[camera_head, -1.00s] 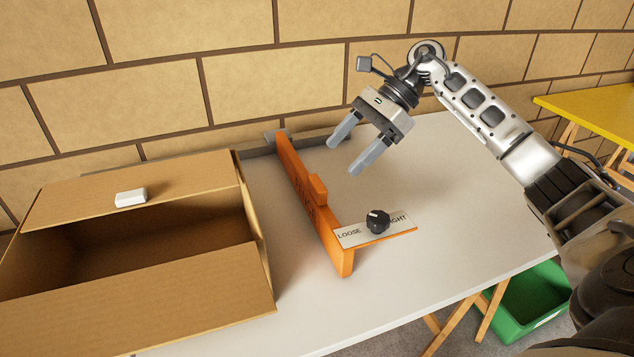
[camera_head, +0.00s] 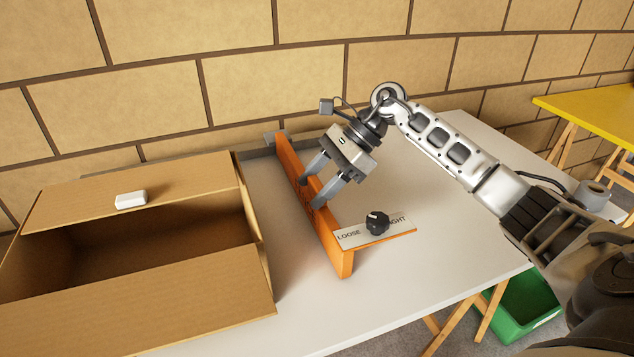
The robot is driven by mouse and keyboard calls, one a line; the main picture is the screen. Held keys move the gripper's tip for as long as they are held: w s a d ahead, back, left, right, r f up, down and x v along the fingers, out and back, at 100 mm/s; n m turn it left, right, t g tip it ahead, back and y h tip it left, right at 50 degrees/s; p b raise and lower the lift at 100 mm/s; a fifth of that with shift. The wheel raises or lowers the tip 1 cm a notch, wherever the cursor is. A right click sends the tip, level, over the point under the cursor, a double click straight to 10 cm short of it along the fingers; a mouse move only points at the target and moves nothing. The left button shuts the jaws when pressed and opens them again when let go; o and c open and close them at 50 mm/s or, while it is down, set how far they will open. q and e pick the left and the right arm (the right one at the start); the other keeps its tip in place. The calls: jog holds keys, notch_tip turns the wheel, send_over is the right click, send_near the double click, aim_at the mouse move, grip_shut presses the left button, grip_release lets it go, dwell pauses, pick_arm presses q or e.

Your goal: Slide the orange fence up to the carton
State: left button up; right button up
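The orange fence (camera_head: 341,258) stands upright on the table, running from the back wall side toward the front. A plate reading LOOSE and, partly covered, "IGHT" is fixed at its right, with a black knob (camera_head: 377,222) on it. The open cardboard carton (camera_head: 140,297) is left of the fence, with a gap of bare table between them at the back and front. My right gripper (camera_head: 310,195) is down at the fence's middle, its two fingers apart at the small orange block there. They largely hide the block, so whether they clasp it is unclear. My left gripper is out of view.
A small white block (camera_head: 131,200) lies on the carton's back flap. A grey rail (camera_head: 255,150) runs along the table's back edge by the brick wall. The white table (camera_head: 455,245) is clear right of the plate. A green bin (camera_head: 520,310) stands below.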

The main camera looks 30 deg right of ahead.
jog(key=c, duration=0.5)
jog(key=shift+o, duration=0.2)
jog(key=w+a, duration=0.1)
jog(key=a, duration=0.6)
jog(key=shift+w+a+b, duration=0.2)
jog(key=shift+w+b, duration=0.15)
jog(key=o, duration=1.4)
jog(key=v, duration=1.6)
jog(key=shift+w+r, duration=0.1)
